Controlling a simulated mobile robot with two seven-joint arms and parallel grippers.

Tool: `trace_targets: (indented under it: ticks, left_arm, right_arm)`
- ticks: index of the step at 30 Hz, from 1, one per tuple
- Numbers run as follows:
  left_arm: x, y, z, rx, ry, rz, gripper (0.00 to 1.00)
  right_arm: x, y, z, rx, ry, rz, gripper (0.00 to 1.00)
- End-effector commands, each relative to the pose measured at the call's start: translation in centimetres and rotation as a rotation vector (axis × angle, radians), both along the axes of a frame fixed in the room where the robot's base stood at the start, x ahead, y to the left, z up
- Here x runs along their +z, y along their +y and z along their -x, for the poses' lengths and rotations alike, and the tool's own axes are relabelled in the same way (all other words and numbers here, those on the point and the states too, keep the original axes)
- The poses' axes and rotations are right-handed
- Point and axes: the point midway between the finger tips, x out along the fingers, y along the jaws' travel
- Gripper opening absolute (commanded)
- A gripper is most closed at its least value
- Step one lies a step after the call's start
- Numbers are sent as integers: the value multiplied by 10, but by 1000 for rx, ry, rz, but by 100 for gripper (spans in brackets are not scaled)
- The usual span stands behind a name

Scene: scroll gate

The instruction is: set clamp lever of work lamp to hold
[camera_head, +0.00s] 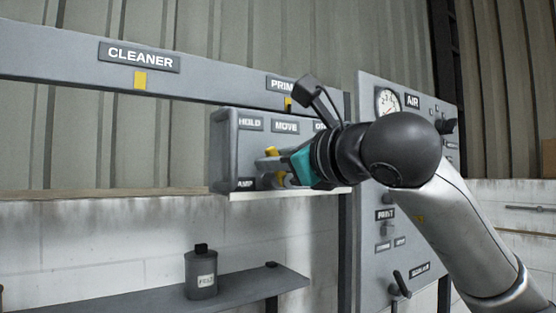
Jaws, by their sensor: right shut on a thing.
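A grey box (224,150) on a ledge carries labels HOLD (250,123), MOVE (286,127) and a third, partly hidden one at its right. A label at its lower left, partly cut off, ends in "AMP". My right gripper (270,166), with a teal body and grey and yellow parts at its tips, reaches in from the right to the box's front, below HOLD and MOVE. It is shut on what seems to be the clamp lever, which the gripper mostly hides. I cannot tell the lever's exact setting. My left gripper is not in view.
A grey panel (367,120) with a gauge (388,103), an AIR label and knobs stands at the right, behind my right arm. A rail (60,60) labelled CLEANER runs above. A dark canister (201,275) stands on a lower shelf (150,300). Space left of the box is clear.

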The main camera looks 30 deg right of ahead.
Motion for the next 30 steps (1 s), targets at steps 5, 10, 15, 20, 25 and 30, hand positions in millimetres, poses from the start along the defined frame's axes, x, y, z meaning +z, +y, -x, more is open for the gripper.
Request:
trace_targets:
  ticks: [5,10,15,20,25,30]
  left_arm:
    - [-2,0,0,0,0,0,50]
    - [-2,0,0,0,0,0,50]
    - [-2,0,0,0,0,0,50]
    - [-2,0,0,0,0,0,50]
    - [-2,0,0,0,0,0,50]
    - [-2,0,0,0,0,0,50]
  right_arm:
    - [-1,3,1,2,-9,74,0]
    - [-2,4,1,2,-11,111,0]
    - [-2,5,1,2,-12,125,0]
    - [-2,5,1,2,-12,127,0]
    - [-2,5,1,2,-11,128,21]
    - [-2,4,1,2,-11,126,40]
